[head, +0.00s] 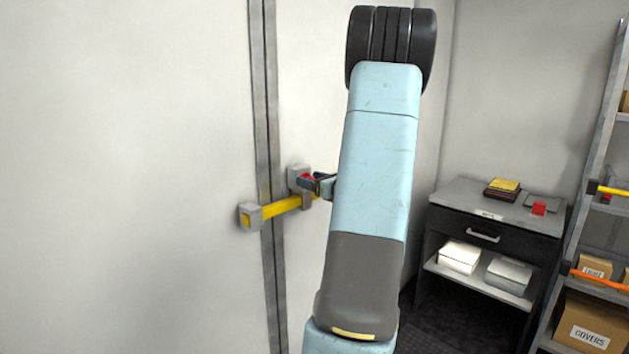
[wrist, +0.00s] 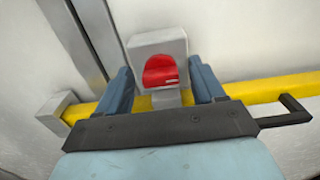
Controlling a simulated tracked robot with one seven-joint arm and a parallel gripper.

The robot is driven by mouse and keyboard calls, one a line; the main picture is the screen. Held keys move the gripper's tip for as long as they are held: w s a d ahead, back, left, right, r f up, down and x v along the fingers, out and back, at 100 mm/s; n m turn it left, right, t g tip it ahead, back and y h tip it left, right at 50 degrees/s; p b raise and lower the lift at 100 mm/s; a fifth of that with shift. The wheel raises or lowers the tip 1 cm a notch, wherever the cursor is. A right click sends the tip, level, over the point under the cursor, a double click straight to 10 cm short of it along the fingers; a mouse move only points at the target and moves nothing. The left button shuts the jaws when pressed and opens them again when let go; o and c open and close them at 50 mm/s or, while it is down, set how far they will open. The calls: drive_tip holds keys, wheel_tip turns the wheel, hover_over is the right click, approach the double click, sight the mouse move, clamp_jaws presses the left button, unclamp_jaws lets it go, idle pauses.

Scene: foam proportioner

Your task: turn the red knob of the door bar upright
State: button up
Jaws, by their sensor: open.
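The red knob (wrist: 161,71) sits on a grey block (wrist: 158,46) in the wrist view, between my gripper's fingers. In the head view, a little of the red knob (head: 307,177) shows beside my gripper (head: 322,182). The yellow door bar (head: 280,207) lies across the door seam, its left end in a grey bracket (head: 251,214). The bar also shows in the wrist view (wrist: 270,88). My gripper (wrist: 164,82) is open, one finger on each side of the knob. I cannot tell whether either finger touches it. My arm hides the bar's right part in the head view.
A vertical metal strip (head: 265,120) runs along the door seam. At the right stand a dark cabinet (head: 481,235) with small items on it and a ladder-like shelf (head: 595,120) with boxes. The wall left of the bar is clear.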

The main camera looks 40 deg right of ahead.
drive_tip(key=c, duration=1)
drive_tip(key=shift+d, duration=0.25)
drive_tip(key=shift+a, duration=0.1)
drive_tip(key=shift+c, duration=0.3)
drive_tip(key=shift+a+f+n, duration=0.15)
drive_tip(key=shift+n, duration=2.85)
drive_tip(key=shift+a+f+n, duration=0.15)
drive_tip(key=shift+f+n, duration=0.05)
drive_tip(key=shift+n, duration=2.8)
drive_tip(key=shift+a+f+n, duration=0.15)
drive_tip(key=shift+n, duration=2.85)
